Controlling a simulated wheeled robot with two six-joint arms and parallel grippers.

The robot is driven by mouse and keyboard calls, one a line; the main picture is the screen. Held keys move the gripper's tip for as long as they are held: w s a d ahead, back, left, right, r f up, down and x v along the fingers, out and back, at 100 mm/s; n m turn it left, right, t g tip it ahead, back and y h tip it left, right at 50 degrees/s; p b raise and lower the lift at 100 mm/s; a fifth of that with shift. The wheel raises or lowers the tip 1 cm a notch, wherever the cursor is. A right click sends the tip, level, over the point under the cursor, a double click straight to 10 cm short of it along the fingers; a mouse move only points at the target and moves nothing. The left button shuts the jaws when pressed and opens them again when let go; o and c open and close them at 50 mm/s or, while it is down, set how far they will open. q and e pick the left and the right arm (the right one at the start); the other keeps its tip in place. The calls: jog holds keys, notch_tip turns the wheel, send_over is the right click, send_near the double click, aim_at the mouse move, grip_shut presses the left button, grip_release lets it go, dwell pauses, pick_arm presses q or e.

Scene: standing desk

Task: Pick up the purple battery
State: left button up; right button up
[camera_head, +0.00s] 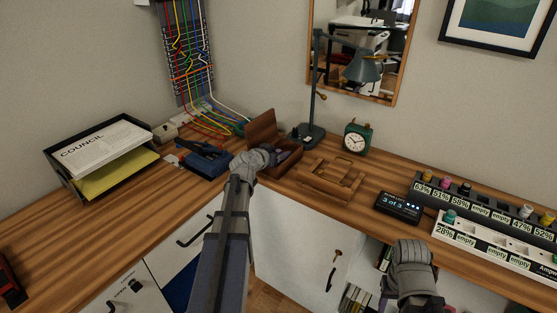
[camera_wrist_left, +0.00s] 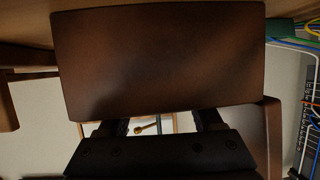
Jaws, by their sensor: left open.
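A dim purplish shape (camera_head: 289,153) shows inside the open brown box (camera_head: 286,163) in the head view; I cannot tell whether it is the purple battery. A magenta-topped battery (camera_head: 446,182) stands in the dark charger rack on the right. My left gripper (camera_head: 262,157) is at the left side of the box, largely hidden by its own wrist. In the left wrist view a brown panel fills the upper middle and my open left gripper's fingers (camera_wrist_left: 162,126) show just below it, with no battery seen between them. My right gripper (camera_head: 412,275) is low in front of the desk, its fingers unclear.
A brown wooden stand (camera_head: 332,181), a green clock (camera_head: 356,138) and a lamp (camera_head: 315,95) stand near the box.

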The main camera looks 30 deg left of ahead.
pick_arm(q)
jog(key=shift+c, duration=0.4)
grip_shut()
